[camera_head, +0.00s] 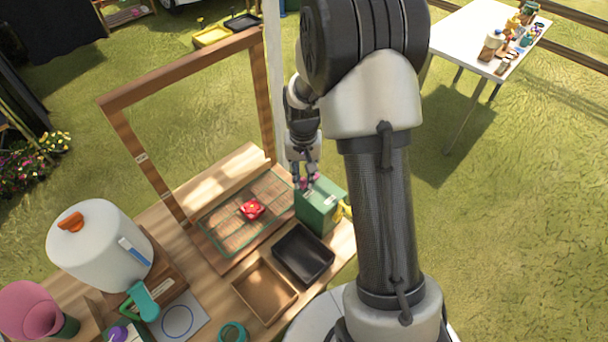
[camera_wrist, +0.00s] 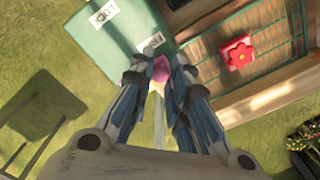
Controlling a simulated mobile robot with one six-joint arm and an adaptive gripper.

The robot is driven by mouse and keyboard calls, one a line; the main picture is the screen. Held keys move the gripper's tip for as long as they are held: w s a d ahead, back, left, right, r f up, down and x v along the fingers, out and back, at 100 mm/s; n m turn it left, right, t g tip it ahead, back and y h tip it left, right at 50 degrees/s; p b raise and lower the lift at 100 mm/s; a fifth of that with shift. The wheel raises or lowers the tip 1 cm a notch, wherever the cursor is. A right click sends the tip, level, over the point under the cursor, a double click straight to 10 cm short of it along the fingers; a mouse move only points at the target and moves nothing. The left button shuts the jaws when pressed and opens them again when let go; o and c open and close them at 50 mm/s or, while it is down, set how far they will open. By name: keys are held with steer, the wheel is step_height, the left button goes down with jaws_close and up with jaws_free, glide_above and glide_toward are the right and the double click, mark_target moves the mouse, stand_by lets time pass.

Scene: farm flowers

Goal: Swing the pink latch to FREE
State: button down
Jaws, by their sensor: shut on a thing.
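The pink latch (camera_wrist: 160,70) sits between my fingertips in the wrist view, at the edge of a green box (camera_wrist: 112,45). My gripper (camera_wrist: 158,75) is shut on it, and the fingers cover much of the latch. Two white labels show on the box lid: one (camera_wrist: 103,14) seems to read LOCK, turned over, and the other (camera_wrist: 151,43), close to the fingertips, is too small to read. In the head view my gripper (camera_head: 307,178) reaches down to the back top edge of the green box (camera_head: 317,212), with a bit of pink at its tips.
A red flower (camera_head: 252,209) lies on a mesh rack (camera_head: 232,235) left of the box. A black tray (camera_head: 303,254) and a brown tray (camera_head: 264,292) stand in front. A wooden frame (camera_head: 127,143) rises at the back left. A white canister (camera_head: 97,245) stands left.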

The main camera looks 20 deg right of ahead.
mark_target(303, 180)
steer(key=c, duration=1.5)
jaws_free()
steer(key=shift+r, duration=0.1)
step_height(303, 180, up, 12)
steer(key=shift+f, duration=0.1)
